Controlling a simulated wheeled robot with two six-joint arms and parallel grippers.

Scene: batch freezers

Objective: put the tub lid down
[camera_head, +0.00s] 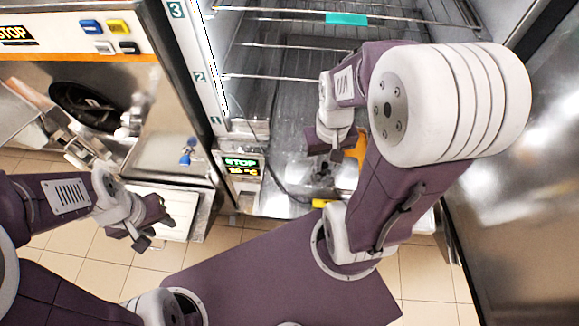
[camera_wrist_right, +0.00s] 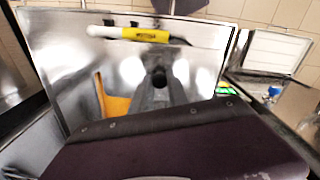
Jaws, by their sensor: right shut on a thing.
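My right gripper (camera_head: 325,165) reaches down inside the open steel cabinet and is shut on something. In the right wrist view its grey fingers (camera_wrist_right: 162,88) meet in front of a broad, shiny steel sheet (camera_wrist_right: 60,55). I take the held thing to be the tub lid, but its outline does not stand out from the bright metal, and I cannot tell whether it touches the cabinet floor. My left gripper (camera_head: 152,224) is open and empty, in front of the machine at the left.
A temperature display (camera_head: 242,165) stands left of the opening. A steel panel (camera_head: 510,170) bounds the right.

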